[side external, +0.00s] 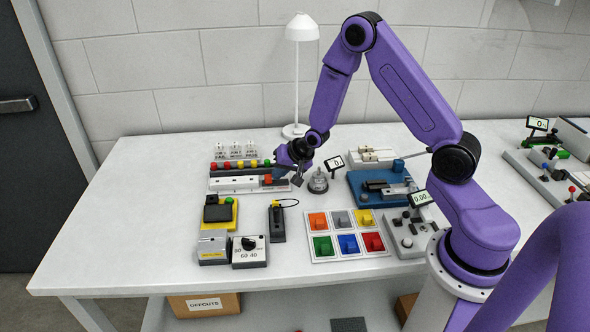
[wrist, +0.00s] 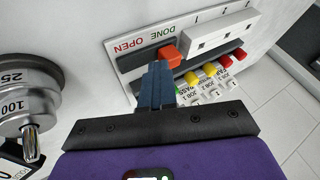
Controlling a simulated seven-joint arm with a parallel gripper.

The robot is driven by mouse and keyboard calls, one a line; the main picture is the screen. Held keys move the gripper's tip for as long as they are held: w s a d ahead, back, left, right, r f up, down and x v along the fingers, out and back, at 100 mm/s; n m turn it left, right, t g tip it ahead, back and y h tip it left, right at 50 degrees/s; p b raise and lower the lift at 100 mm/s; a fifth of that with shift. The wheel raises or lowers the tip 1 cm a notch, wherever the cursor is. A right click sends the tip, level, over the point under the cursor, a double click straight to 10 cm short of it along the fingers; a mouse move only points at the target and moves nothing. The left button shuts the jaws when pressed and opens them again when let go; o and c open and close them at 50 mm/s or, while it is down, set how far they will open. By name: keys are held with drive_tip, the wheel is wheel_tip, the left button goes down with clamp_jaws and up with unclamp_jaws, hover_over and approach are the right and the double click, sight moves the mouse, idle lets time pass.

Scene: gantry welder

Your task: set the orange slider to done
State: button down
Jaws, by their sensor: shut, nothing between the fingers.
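The orange slider (wrist: 170,55) is a small block on a pale panel (wrist: 122,66) printed OPEN and DONE. In the wrist view it sits just below the word DONE, to the right of OPEN. My gripper (wrist: 157,68) is shut and empty, its blue fingertips at the slider's near left side. They look very close to it or touching; I cannot tell which. In the side view, the slider (side external: 267,178) shows at the right part of the panel, with my gripper (side external: 278,173) just right of it.
Several yellow and red knobs (wrist: 210,69) line the row behind the panel, and a white strip (wrist: 222,36) adjoins it. A round metal dial (wrist: 28,95) stands at left in the wrist view. A colored tile tray (side external: 335,260) lies in front.

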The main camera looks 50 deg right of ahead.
drive_tip(key=v, duration=1)
drive_tip(key=shift+a, duration=0.15)
drive_tip(key=s+a+r+n+g+y, duration=0.1)
drive_tip(key=s+a+r+n+g, duration=0.35)
drive_tip(key=s+a+n, duration=0.85)
drive_tip(key=s+r+n+g, duration=0.1)
drive_tip(key=s+r+n, duration=0.1)
drive_tip(key=s, duration=0.6)
drive_tip(key=s+d+r+n+g+h, duration=0.1)
drive_tip(key=s+r+n, duration=0.2)
drive_tip(key=s, duration=0.6)
drive_tip(key=shift+d+n+g, duration=0.3)
drive_tip(key=shift+n+g, duration=0.05)
drive_tip(key=shift+n, duration=0.85)
drive_tip(key=shift+s, duration=0.15)
